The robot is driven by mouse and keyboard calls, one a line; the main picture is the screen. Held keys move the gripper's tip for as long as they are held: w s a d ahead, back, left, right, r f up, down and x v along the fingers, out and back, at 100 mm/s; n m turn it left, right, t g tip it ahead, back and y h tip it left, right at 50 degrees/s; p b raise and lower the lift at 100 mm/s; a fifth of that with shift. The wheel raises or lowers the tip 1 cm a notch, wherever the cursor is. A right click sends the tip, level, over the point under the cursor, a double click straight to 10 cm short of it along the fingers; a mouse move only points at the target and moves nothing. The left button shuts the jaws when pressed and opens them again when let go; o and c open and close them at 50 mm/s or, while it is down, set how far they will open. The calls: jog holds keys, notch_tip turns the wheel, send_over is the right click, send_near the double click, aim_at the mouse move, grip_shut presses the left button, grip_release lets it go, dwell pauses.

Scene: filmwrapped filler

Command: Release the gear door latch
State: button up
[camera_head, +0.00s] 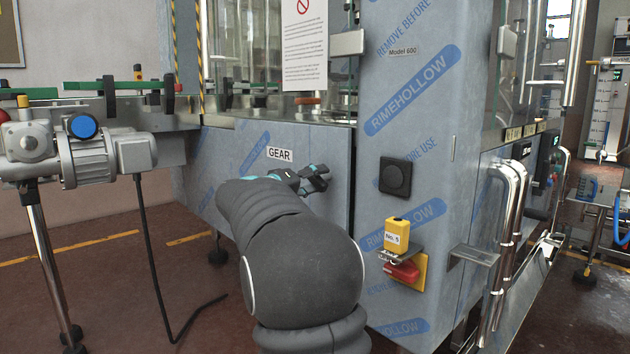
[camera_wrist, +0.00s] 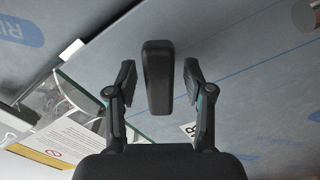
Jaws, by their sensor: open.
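The gear door (camera_head: 228,160) is a grey-blue, film-wrapped panel with a white GEAR label (camera_head: 279,155). My gripper (camera_head: 318,178) is in front of the door, right of the label, near the door's right edge. In the wrist view a black, elongated, rounded latch handle (camera_wrist: 158,78) stands between the two fingers. The fingers are open on either side of it, with a visible gap to each. The handle cannot be made out in the head view, where my arm and gripper cover that area. Part of the label (camera_wrist: 188,130) shows behind a finger in the wrist view.
Right of the door, a film-wrapped column (camera_head: 440,200) carries a black square knob plate (camera_head: 395,176) and a yellow padlock (camera_head: 396,234) above a red part (camera_head: 401,272). A motor (camera_head: 90,158) on a stand is at left. A notice sheet (camera_head: 305,45) hangs above.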

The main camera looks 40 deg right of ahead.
grip_shut()
jog(key=shift+n, duration=0.4)
jog(key=n+p, duration=0.1)
jog(key=n, duration=0.2)
jog(key=shift+r, duration=0.1)
jog(key=shift+n+p, duration=0.45)
jog(key=shift+n, duration=0.55)
